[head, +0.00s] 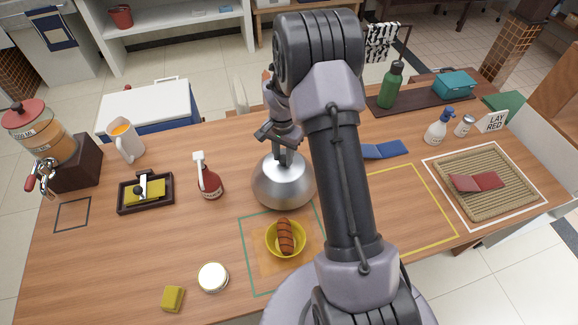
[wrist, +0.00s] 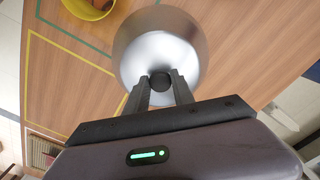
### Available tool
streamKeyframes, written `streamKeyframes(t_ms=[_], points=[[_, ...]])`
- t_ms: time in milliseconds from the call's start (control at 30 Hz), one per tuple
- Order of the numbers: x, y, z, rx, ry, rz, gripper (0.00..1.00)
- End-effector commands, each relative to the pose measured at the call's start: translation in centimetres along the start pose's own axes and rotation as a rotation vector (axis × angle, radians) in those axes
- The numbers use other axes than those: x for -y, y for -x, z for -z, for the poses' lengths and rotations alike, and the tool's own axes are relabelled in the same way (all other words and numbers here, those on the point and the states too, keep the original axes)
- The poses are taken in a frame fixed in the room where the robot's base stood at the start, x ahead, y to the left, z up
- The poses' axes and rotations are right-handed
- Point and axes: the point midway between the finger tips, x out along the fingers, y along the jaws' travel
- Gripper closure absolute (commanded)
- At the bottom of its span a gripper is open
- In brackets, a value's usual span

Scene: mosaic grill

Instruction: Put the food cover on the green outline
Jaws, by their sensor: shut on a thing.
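The food cover (head: 284,186) is a silver metal dome with a dark knob on top. My gripper (head: 284,150) is shut on its knob. The wrist view shows the two fingers (wrist: 160,84) closed around the knob, with the dome (wrist: 160,35) beyond them. The dome is upright, just behind the green outline (head: 246,262) in the head view; I cannot tell whether it touches the table. Inside the green outline a yellow bowl (head: 300,245) with a brown sausage-like food (head: 285,234) sits on an orange mat. My arm hides the outline's right part.
A red-brown bottle (head: 209,183) and a black tray (head: 146,207) stand left of the cover. A white-lidded jar (head: 213,277) and a yellow block (head: 172,298) lie at the front. A yellow outline (head: 437,202) and a woven mat (head: 490,200) are at right.

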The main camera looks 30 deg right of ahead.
Motion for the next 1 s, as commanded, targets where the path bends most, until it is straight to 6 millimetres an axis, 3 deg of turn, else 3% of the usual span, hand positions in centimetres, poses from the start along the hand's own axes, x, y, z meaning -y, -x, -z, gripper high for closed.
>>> streamKeyframes(t_ms=[300, 633, 667, 733, 767, 1000], points=[[0.1, -5.2, 0.0, -0.001, 0.001, 0.001, 1.0], [0.1, -5.5, 0.0, -0.002, 0.002, 0.002, 1.0], [0.1, -5.5, 0.0, -0.001, 0.002, 0.001, 0.67], [0.1, -5.4, 0.0, -0.001, 0.002, 0.001, 0.53], [0.1, -5.4, 0.0, -0.001, 0.002, 0.001, 0.49], [0.1, -5.3, 0.0, -0.001, 0.003, 0.001, 0.49]])
